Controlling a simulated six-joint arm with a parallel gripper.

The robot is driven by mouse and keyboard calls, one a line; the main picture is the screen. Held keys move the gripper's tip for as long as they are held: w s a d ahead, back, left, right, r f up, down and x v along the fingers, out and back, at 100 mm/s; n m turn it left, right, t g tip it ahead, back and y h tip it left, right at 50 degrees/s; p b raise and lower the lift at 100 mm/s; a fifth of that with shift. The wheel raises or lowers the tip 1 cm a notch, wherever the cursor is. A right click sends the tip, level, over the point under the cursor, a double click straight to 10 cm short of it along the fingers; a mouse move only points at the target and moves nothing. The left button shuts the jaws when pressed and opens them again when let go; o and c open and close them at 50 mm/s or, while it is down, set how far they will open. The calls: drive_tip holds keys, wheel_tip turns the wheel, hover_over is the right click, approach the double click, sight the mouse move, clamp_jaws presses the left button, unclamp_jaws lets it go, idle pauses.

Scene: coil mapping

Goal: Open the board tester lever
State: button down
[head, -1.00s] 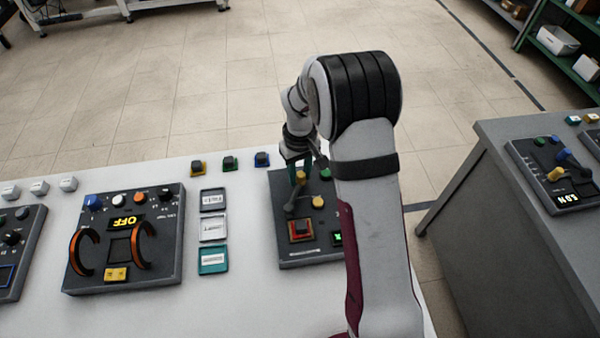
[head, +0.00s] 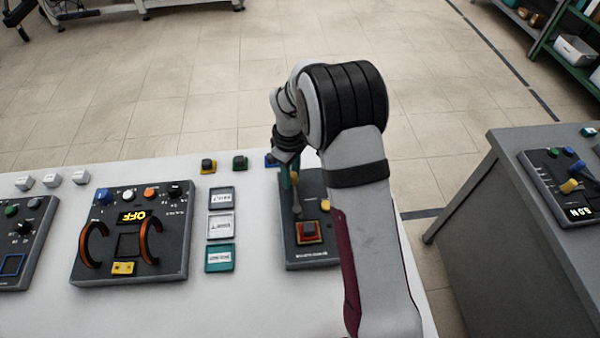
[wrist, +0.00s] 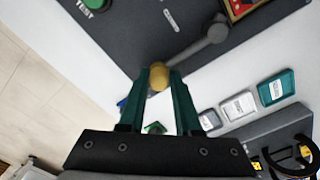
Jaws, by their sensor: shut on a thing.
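The board tester is a dark panel (head: 312,263) near the right end of the white bench. Its lever is a grey arm (wrist: 195,45) with a yellow knob (wrist: 160,76), clearest in the wrist view. My gripper (wrist: 159,82) is shut on the yellow knob, with a green finger on each side. In the head view my gripper (head: 295,182) is over the panel's left part. My arm hides the panel's right side.
To the left lie label cards (head: 220,227) and a panel with two orange-black handles (head: 130,270) reading OFF. A grey bench (head: 500,240) with another lever panel stands to the right, across a gap.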

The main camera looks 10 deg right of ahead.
drive_tip(key=a+n, duration=0.2)
drive_tip(key=n, duration=0.1)
drive_tip(key=shift+s, duration=0.35)
drive_tip(key=shift+s+a+n, duration=0.3)
drive_tip(key=shift+a+n, duration=0.25)
drive_tip(key=shift+n, duration=0.35)
drive_tip(key=c, duration=0.7)
unclamp_jaws()
wheel_tip(320, 180, up, 16)
drive_tip(key=shift+f, duration=0.1)
